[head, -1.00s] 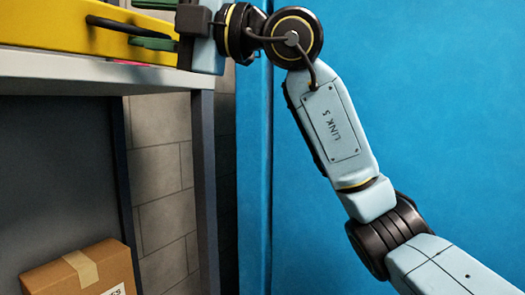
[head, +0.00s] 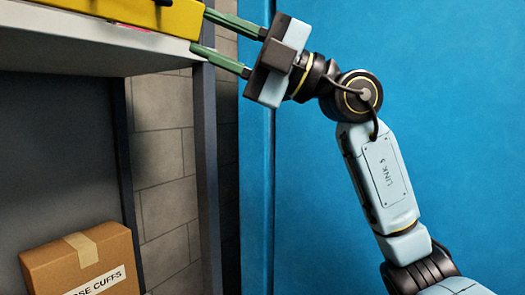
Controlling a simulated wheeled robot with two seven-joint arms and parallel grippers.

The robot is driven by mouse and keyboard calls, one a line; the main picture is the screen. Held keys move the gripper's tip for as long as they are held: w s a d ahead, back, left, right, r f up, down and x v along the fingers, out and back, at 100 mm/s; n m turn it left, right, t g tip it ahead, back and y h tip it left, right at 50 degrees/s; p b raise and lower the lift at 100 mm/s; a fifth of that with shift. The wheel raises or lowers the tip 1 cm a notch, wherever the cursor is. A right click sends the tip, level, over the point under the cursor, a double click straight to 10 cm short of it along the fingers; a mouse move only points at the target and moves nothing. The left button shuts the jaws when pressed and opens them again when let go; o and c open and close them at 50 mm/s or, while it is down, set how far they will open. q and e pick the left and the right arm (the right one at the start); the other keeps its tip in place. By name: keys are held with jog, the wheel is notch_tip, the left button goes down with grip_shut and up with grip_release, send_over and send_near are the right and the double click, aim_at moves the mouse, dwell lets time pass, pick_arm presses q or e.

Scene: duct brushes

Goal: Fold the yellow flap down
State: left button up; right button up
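A yellow part (head: 166,13) shows at the top left, on the light grey shelf top, cut off by the picture's upper edge. I cannot tell whether it is the flap itself or what carries it. My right gripper (head: 200,31) is at the right end of the yellow part, with its two green fingers apart, pointing left. The upper fingertip is at or very near the yellow part's end; the lower one is by the shelf's front edge. My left gripper is not in view.
The light grey shelf top (head: 100,45) has a dark post (head: 205,150) at its right end. A cardboard box (head: 80,262) marked "…SE CUFFS" stands below at the left. A blue wall or panel (head: 460,120) fills the right, with free room before it.

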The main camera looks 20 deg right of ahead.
jog(key=w+d+f+m+t+h, duration=0.3)
jog(key=w+f+m+t+h, duration=0.1)
jog(key=f+m, duration=0.5)
jog(key=w+d+f+m+t+h, duration=0.4)
jog(key=f+m+t+h, duration=0.3)
jog(key=f+m+t, duration=0.1)
jog(key=w+d+f+m+t+h, duration=0.3)
jog(key=f+m+t+h, duration=0.3)
jog(key=f+m, duration=0.3)
jog(key=shift+w+d+f+m+b, duration=0.4)
jog(key=shift+d+f+b, duration=0.05)
jog(key=shift+f, duration=0.05)
